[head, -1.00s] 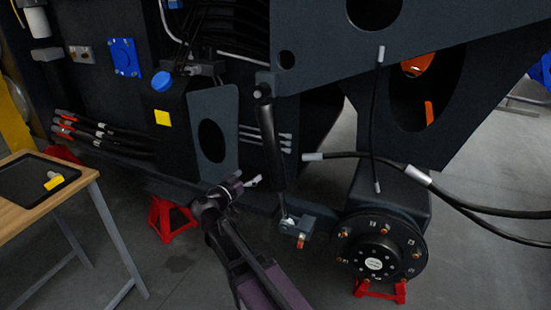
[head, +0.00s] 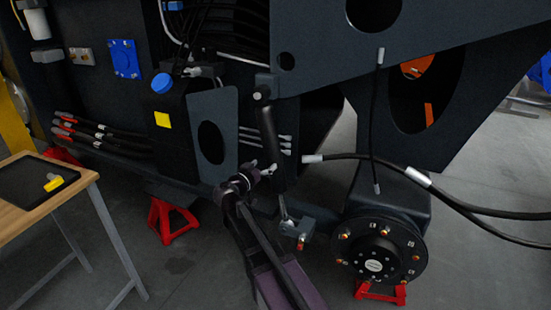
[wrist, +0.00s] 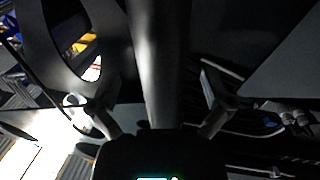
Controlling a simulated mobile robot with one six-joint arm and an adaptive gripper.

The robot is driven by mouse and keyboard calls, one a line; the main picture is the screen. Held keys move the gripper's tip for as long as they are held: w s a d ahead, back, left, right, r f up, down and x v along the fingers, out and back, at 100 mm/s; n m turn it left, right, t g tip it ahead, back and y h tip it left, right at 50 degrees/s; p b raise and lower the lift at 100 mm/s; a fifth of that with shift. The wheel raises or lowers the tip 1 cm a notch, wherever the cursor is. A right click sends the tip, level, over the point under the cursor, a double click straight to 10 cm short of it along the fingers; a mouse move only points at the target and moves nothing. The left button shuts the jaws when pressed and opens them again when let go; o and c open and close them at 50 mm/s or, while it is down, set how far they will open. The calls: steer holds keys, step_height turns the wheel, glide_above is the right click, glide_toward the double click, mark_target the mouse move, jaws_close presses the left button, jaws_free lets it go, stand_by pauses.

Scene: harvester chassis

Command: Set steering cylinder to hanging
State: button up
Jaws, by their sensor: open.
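The steering cylinder (head: 270,135) is a dark tube on the chassis, nearly upright with a slight tilt. Its top is at a bracket under the large dark plate. Its silver rod end meets a small block (head: 298,228) beside the wheel hub; I cannot tell whether it is pinned there. My gripper (head: 264,168) is at the lower half of the tube, on its left side in the head view. In the wrist view the cylinder (wrist: 160,60) runs between the two spread fingers of my gripper (wrist: 150,95), with gaps on both sides.
The wheel hub (head: 376,258) stands at the lower right, with loose black hoses (head: 450,196) above it. A dark tank (head: 172,118) with a blue cap is left of the cylinder. A red stand (head: 170,222) and a wooden table (head: 75,193) are further left.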

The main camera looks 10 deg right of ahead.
mark_target(274, 157)
steer(key=shift+x, duration=2.7)
steer(key=c, duration=1.1)
steer(key=shift+d, duration=0.1)
steer(key=shift+o, duration=0.2)
steer(key=shift+w, duration=0.1)
